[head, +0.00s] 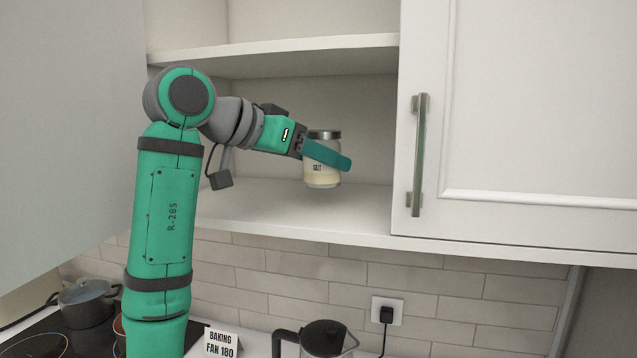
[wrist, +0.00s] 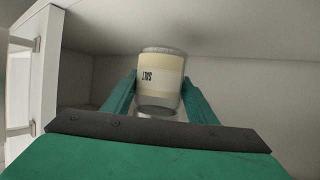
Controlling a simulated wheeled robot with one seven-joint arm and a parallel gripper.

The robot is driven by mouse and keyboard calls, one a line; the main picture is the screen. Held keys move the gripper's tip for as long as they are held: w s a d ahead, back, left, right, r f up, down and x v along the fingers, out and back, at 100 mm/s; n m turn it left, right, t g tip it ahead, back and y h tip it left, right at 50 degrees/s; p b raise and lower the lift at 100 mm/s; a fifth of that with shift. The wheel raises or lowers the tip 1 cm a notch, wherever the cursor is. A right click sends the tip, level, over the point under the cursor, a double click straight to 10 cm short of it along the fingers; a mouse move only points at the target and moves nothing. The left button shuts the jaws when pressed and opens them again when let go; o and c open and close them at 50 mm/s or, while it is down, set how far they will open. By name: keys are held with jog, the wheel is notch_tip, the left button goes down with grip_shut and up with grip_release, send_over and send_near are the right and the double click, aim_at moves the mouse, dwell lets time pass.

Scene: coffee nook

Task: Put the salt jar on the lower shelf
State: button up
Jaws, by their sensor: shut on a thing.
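The salt jar (head: 322,177) is a clear jar with pale contents, a grey lid and a SALT label. My gripper (head: 333,157) is shut on it, with a finger on each side, and holds it upright in the open cabinet bay. The lower shelf (head: 300,212) is the white board under the jar. I cannot tell whether the jar's base touches it. In the wrist view the jar (wrist: 160,82) appears upside down between the fingers, with its base toward the shelf surface (wrist: 215,25) at the top of the picture.
An upper shelf (head: 290,57) runs above my gripper. A closed cabinet door (head: 520,110) with a metal handle (head: 419,155) stands to the right. The lower shelf looks bare around the jar. Below are a pot (head: 86,300), a kettle (head: 322,338) and a sign (head: 221,342).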

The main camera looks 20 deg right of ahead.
aim_at(307, 177)
jog(key=shift+a+f, duration=0.2)
jog(key=shift+f, duration=0.8)
jog(key=shift+a+f, duration=0.15)
jog(key=shift+f, duration=0.85)
jog(key=o, duration=1.3)
jog(key=shift+f, duration=0.15)
jog(key=shift+o, duration=0.2)
jog(key=shift+r, duration=0.2)
jog(key=v, duration=0.7)
jog(key=shift+s+a, duration=0.15)
jog(key=shift+a, duration=0.05)
